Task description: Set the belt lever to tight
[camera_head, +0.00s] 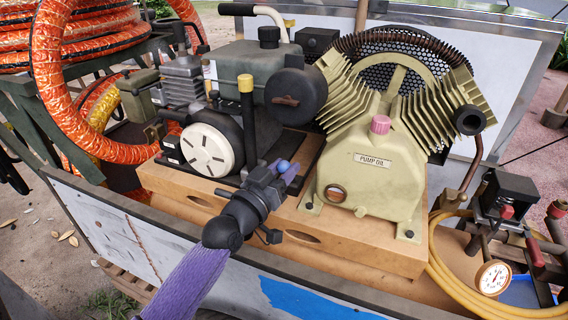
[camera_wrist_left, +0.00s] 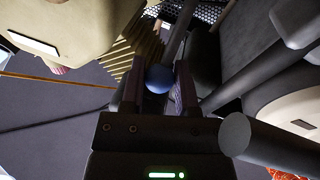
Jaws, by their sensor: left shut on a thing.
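The blue ball knob (camera_head: 283,167), which I take to be the end of the belt lever, sits low between the engine and the pump. My left gripper (camera_head: 288,170) comes in from the front and is shut on this knob. In the left wrist view the blue knob (camera_wrist_left: 159,78) lies between the two dark fingers (camera_wrist_left: 158,88). The lever's shaft and any tight or loose marking are hidden or too small to tell. My right gripper is not in view.
The pale olive pump (camera_head: 365,185) stands close on the right. The engine with a cream round cover (camera_head: 207,150) is close on the left. A black post with a yellow cap (camera_head: 246,84) rises just behind my gripper. A yellow hose (camera_head: 440,270) and gauge (camera_head: 494,278) are at right.

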